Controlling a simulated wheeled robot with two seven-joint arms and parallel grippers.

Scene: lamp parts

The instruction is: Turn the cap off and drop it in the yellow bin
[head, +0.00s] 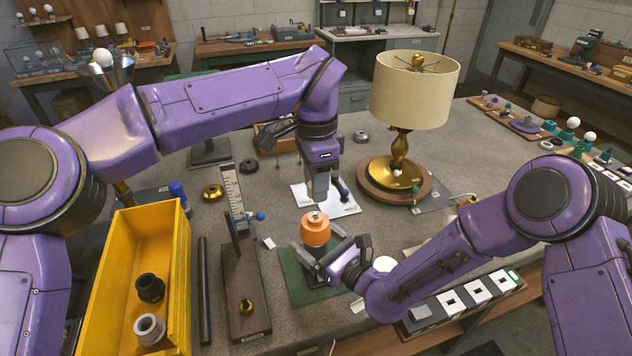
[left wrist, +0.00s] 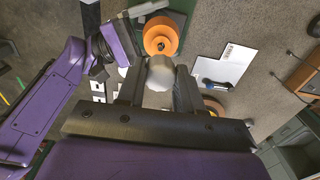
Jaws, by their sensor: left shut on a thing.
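My left gripper (head: 319,198) points down above an orange round part (head: 315,230). In the left wrist view its fingers (left wrist: 160,92) are shut on a pale grey rounded piece (left wrist: 160,72), which looks like the cap; in the head view the fingers mostly hide it. The orange part, with a brass-coloured centre, also shows in the left wrist view (left wrist: 160,36), apart from the held piece. My right gripper (head: 327,262) has its fingers on both sides of the orange part's dark lower body and appears shut on it. The yellow bin (head: 107,262) stands at the left, holding a black ring and a grey ring.
A wooden stand with an upright scale (head: 240,285) and a black rod (head: 205,290) lie between the bin and the orange part. A lamp with a cream shade (head: 415,88) stands behind, right. A white sheet (head: 340,205) lies beyond the green mat (head: 292,282).

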